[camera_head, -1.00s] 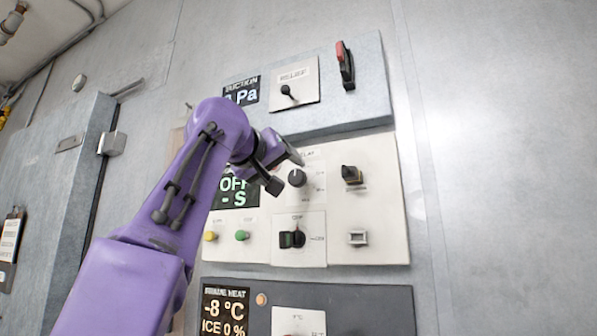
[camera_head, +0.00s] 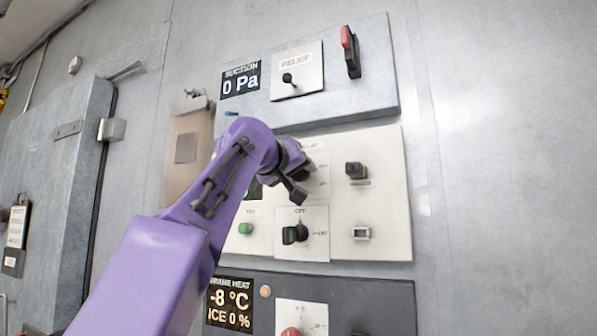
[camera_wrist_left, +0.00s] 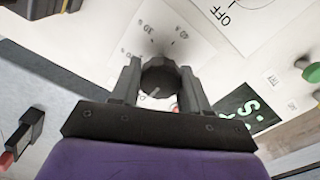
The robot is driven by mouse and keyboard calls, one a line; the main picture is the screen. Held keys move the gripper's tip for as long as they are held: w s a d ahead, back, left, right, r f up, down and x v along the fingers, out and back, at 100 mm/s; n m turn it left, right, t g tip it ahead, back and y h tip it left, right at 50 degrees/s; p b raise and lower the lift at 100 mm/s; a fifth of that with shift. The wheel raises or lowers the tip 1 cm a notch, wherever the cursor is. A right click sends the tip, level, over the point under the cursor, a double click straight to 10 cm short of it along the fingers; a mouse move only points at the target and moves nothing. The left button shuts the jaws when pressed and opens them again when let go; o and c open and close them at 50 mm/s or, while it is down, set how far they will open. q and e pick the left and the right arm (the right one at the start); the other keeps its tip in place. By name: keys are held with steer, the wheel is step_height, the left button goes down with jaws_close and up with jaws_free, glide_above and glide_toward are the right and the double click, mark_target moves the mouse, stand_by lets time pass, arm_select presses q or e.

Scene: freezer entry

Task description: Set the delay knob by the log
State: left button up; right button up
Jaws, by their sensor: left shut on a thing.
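The dark delay knob (camera_wrist_left: 168,82) sits on a white plate with a printed scale in the left wrist view. My left gripper (camera_wrist_left: 160,88) is shut on this knob, one finger on each side. In the head view my left gripper (camera_head: 300,178) is at the delay plate, and the arm hides the knob and most of the display beside it. A light mark shows on the knob, but I cannot tell which number it points to. A clipboard with a sheet (camera_head: 17,226) hangs at the far left; its writing is too small to read.
Above is the suction panel, whose display (camera_head: 240,84) reads 0 Pa, with a relief switch (camera_head: 287,78) and a red-tipped lever (camera_head: 350,52). A black selector (camera_head: 355,170) is to the right. A switch marked OFF (camera_head: 295,233) and a green button (camera_head: 245,229) are below.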

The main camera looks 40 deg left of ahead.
arm_select(q)
steer(key=m+b, duration=0.1)
steer(key=m, duration=0.2)
steer(key=shift+d, duration=0.1)
steer(key=m, duration=0.2)
steer(key=shift+r+m, duration=0.1)
steer(key=shift+m, duration=0.2)
steer(key=m+b, duration=0.1)
steer(key=m, duration=0.5)
steer(key=shift+r, duration=0.1)
stand_by(0.5)
steer(key=o, duration=1)
steer(key=shift+o, duration=0.2)
steer(key=shift+w, duration=0.15)
steer(key=shift+f, duration=0.2)
